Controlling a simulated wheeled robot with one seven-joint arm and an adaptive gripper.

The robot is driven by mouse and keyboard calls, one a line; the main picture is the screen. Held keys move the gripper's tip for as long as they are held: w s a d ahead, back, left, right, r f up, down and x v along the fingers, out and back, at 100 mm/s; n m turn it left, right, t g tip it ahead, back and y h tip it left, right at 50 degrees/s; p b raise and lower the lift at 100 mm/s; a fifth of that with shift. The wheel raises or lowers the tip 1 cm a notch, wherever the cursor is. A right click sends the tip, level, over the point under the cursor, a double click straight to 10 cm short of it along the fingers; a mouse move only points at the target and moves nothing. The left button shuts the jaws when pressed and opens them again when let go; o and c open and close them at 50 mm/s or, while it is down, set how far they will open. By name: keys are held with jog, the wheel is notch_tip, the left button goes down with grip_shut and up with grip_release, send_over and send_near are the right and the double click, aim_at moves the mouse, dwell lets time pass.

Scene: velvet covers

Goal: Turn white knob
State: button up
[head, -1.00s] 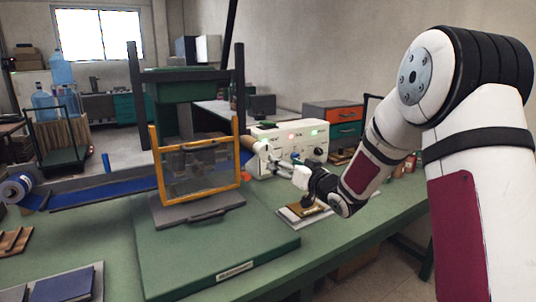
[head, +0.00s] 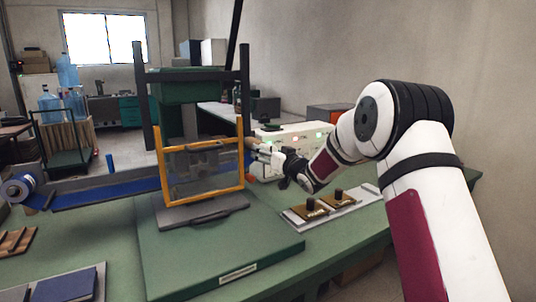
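The white control box (head: 301,132) stands on the green bench behind the press, with small lit lamps on its front. My gripper (head: 262,149) is at the left part of that front, close to the orange press frame. My arm's dark wrist (head: 296,168) covers much of the lower front of the box. I cannot make out a white knob, and contact with the box cannot be told. The gripper's fingers are too small and overlapped to tell whether they are open or shut.
The press with its orange guard frame (head: 243,160) stands just left of my gripper. A pale tray (head: 356,203) with two brass plates bearing dark knobs lies in front of the box. A blue belt (head: 105,192) runs at left. The green front base (head: 215,250) is clear.

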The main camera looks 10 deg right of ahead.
jog(key=c, duration=1.2)
jog(key=shift+n+b, duration=0.3)
jog(key=shift+b, duration=0.1)
jog(key=shift+a+f+n+b, duration=0.1)
jog(key=shift+f+n+b, duration=0.05)
jog(key=shift+n+b, duration=0.9)
jog(key=n+b, duration=0.3)
jog(key=shift+n, duration=0.25)
jog(key=n+b, duration=0.5)
jog(key=shift+n+b, duration=0.35)
jog(key=shift+n, duration=0.05)
